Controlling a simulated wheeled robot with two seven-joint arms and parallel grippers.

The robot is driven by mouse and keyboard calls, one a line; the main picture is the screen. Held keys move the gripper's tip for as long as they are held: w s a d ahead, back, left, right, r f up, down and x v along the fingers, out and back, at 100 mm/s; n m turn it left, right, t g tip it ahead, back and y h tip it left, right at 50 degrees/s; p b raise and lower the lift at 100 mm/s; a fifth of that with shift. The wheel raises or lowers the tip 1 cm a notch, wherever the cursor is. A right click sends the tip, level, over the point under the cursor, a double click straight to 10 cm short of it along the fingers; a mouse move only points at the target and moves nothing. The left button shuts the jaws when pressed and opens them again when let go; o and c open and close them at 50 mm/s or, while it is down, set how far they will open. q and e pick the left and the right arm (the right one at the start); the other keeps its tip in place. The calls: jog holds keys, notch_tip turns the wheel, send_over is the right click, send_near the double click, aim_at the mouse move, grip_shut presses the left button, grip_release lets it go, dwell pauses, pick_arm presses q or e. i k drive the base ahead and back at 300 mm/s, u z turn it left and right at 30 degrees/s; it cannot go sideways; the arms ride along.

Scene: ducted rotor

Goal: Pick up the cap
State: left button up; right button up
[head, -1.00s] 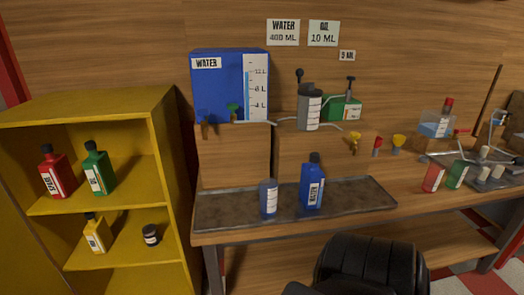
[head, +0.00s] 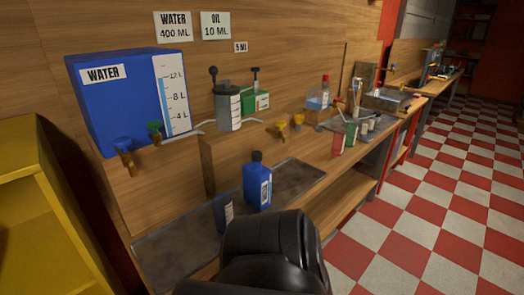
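No loose cap stands out in the head view. A red cap (head: 325,78) tops a clear bottle of bluish liquid (head: 319,98) further back along the bench.
A dark blue beaker (head: 223,212) stands left of the bottle. Checkered floor (head: 420,220) is open at right.

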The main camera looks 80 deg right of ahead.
aim_at(257, 156)
jog(key=z, duration=0.9)
jog(key=i, duration=0.85)
jog(key=z, duration=0.9)
